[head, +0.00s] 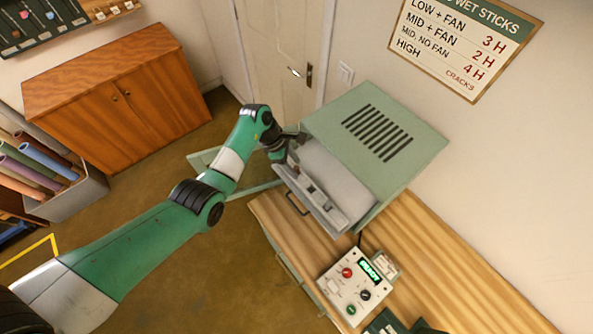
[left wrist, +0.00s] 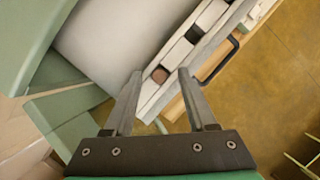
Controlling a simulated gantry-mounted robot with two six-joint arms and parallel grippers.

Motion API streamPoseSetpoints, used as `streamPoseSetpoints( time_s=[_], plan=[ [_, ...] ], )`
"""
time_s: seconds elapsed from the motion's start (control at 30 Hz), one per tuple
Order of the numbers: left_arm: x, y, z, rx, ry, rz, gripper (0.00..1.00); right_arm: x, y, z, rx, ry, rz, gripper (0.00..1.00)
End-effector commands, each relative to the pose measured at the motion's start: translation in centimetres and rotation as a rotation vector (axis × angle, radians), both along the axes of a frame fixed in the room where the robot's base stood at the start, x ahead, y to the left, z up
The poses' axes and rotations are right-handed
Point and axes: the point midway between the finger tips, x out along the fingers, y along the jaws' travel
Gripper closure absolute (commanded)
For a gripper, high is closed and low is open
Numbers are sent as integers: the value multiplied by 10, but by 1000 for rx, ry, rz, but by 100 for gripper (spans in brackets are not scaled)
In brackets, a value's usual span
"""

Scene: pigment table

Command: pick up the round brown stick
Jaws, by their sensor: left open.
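My left gripper (head: 291,152) is at the open front of the green cabinet, over the far end of the pale tray (head: 322,203). In the left wrist view my left gripper (left wrist: 160,72) is open, its two fingers apart and pointing at the tray. A small reddish-brown piece (left wrist: 160,75), probably the round brown stick, shows in a tray slot between the fingertips. Its full shape is hidden in the slot, and no contact with the fingers shows. I cannot make out the stick in the head view. My right gripper is not in view.
The green cabinet (head: 385,125) stands on a wooden bench (head: 435,250), its door (head: 255,190) swung open. A control box (head: 355,285) reading READY sits nearer on the bench. A wooden cupboard (head: 110,95) and a bin of coloured rolls (head: 75,197) stand at left. Floor between is clear.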

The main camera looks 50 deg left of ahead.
Motion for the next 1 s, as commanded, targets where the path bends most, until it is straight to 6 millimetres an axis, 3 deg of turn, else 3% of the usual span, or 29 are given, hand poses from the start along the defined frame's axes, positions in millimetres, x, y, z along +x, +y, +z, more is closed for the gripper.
streamPoseSetpoints(
  time_s=[0.27,0.57,1.0],
  plan=[
    [1,-2,-5,1,-1,-1,45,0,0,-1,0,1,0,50],
    [1,-1,-5,1,-1,-1,99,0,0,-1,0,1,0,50],
    [2,-1,-4,1,-1,-1,100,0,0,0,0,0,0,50]
  ],
)
